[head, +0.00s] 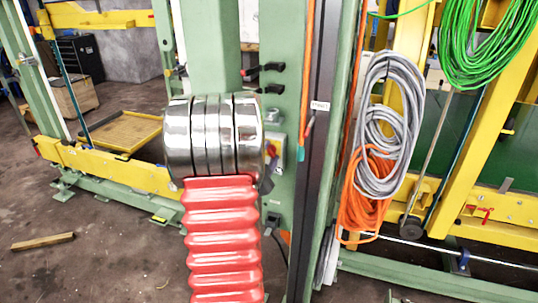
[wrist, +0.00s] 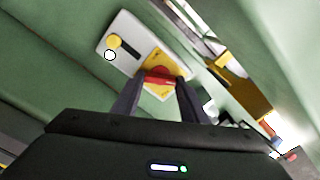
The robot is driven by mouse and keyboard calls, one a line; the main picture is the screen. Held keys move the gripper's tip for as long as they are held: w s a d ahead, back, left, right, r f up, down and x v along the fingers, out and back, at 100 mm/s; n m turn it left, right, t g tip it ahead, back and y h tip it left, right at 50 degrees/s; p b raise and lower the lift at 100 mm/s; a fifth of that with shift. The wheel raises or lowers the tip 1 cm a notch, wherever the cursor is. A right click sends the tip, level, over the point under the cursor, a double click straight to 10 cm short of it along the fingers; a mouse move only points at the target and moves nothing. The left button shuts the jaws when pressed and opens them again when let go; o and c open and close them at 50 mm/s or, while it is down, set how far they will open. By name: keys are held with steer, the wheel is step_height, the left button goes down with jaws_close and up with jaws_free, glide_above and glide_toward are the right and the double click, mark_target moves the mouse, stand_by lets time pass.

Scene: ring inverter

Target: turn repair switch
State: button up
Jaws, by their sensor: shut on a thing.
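The repair switch has a red handle (wrist: 159,76) on a yellow plate (wrist: 165,63), set on a light grey panel (wrist: 100,47). In the wrist view, my gripper (wrist: 160,82) is shut on the red handle, one dark finger on each side. In the head view, a light grey switch box (head: 281,151) with red and yellow parts shows on the green column, just right of my arm.
Black levers (head: 270,67) stick out of the green column above the box. Coiled grey cable (head: 389,120) and orange cable (head: 362,215) hang to the right. Open floor lies at the lower left.

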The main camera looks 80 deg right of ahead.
steer(key=m, duration=0.6)
steer(key=shift+s+a+f+m, duration=0.1)
steer(key=shift+s+f+m, duration=0.1)
steer(key=shift+f+m, duration=0.2)
steer(key=o, duration=0.8)
steer(key=shift+c, duration=0.2)
steer(key=shift+o, duration=1.4)
steer(key=shift+r, duration=0.15)
steer(key=shift+w, duration=0.1)
